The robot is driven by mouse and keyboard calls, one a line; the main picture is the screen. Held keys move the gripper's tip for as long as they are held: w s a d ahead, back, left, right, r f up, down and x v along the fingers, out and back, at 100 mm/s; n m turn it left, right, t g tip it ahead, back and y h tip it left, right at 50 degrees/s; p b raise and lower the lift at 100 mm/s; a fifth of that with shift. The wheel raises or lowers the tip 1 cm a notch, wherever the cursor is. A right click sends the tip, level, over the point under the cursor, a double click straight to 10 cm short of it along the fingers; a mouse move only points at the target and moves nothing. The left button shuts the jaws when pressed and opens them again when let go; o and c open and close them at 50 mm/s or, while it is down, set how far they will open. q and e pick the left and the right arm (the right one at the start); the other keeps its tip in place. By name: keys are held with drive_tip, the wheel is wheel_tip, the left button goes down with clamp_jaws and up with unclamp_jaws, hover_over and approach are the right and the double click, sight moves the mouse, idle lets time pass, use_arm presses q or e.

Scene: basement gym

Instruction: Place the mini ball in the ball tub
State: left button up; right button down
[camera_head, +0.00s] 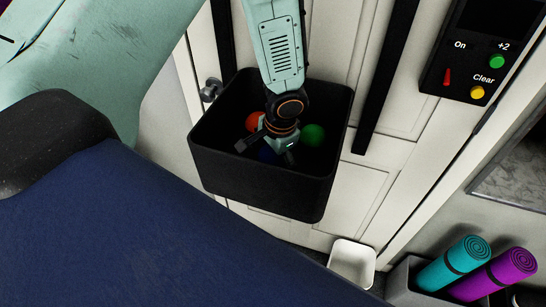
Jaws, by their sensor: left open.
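The black ball tub (258,185) hangs at a white door in the upper middle of the head view. My right gripper is out of view.
A black panel (473,55) with On, +2 and Clear controls is at the upper right. A small white bin (353,262) stands below the tub. Teal (449,266) and purple (497,276) rolled mats stand at the lower right. Black vertical straps (384,80) run beside the tub.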

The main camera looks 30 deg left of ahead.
sight(276, 157)
use_arm(q)
drive_tip(key=shift+s+r, duration=0.1)
drive_tip(key=shift+s, duration=0.15)
drive_tip(key=shift+r+p, duration=0.4)
drive_tip(key=r, duration=0.3)
drive_tip(key=d+r+p, duration=0.1)
drive_tip(key=r, duration=0.3)
drive_tip(key=s+r+p, duration=0.1)
drive_tip(key=r, duration=0.2)
drive_tip(key=shift+d+r, duration=0.35)
drive_tip(key=shift+d, duration=0.05)
drive_tip(key=shift+r, duration=0.3)
drive_tip(key=shift+w, duration=0.25)
drive_tip(key=shift+s+d+r, duration=0.1)
drive_tip(key=shift+s+r, duration=0.05)
drive_tip(key=shift+s, duration=0.05)
